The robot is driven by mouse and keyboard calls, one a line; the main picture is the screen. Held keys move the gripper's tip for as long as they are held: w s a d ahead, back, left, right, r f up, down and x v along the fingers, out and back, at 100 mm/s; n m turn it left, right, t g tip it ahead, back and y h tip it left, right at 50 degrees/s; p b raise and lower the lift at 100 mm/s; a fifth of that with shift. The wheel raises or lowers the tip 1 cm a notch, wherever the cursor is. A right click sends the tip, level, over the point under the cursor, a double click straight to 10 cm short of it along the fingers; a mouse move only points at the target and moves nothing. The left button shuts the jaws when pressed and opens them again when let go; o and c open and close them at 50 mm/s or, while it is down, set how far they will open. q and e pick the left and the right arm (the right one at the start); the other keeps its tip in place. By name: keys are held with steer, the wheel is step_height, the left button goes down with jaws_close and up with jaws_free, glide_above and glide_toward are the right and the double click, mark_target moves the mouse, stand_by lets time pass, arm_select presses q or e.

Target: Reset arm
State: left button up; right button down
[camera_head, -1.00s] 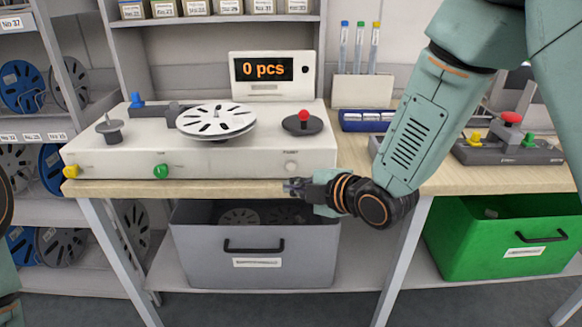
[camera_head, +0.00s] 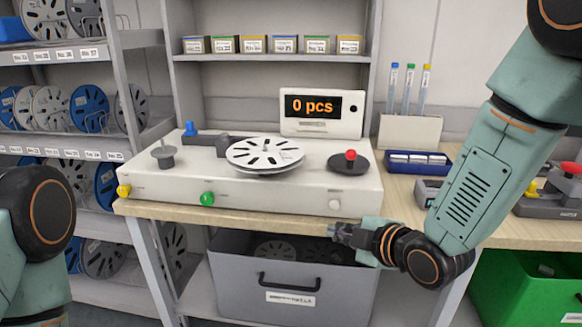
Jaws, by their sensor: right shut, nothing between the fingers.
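My right gripper (camera_head: 343,232) is shut and empty. It points left, in front of the table's front edge and above the grey bin. The right arm comes in from the right side with its elbow high. My left arm shows only as a dark joint and a green link at the lower left; its gripper is out of view. A white counting machine (camera_head: 290,198) stands on the table, with a white reel (camera_head: 265,154) lying on it and a display reading "0 pcs" (camera_head: 322,113).
The wooden table edge (camera_head: 230,218) runs just behind my right gripper. A grey bin (camera_head: 292,300) stands below, and a green bin (camera_head: 515,290) at the lower right. A reel rack (camera_head: 80,140) stands at the left.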

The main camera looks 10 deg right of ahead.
steer(key=s+d+f+m+g+h, duration=0.2)
steer(key=s+d+f+m+g, duration=0.15)
steer(key=s+f+m, duration=0.6)
steer(key=s+d+f+m+g+h, duration=0.2)
steer(key=s+f+m+g, duration=0.2)
steer(key=s+f+m, duration=0.55)
steer(key=s+f+n+g+h, duration=0.1)
steer(key=s+f+g, duration=0.3)
steer(key=s, duration=1.3)
step_height(320, 180, down, 4)
steer(key=shift+d+f+n, duration=0.15)
steer(key=shift+d+n, duration=0.15)
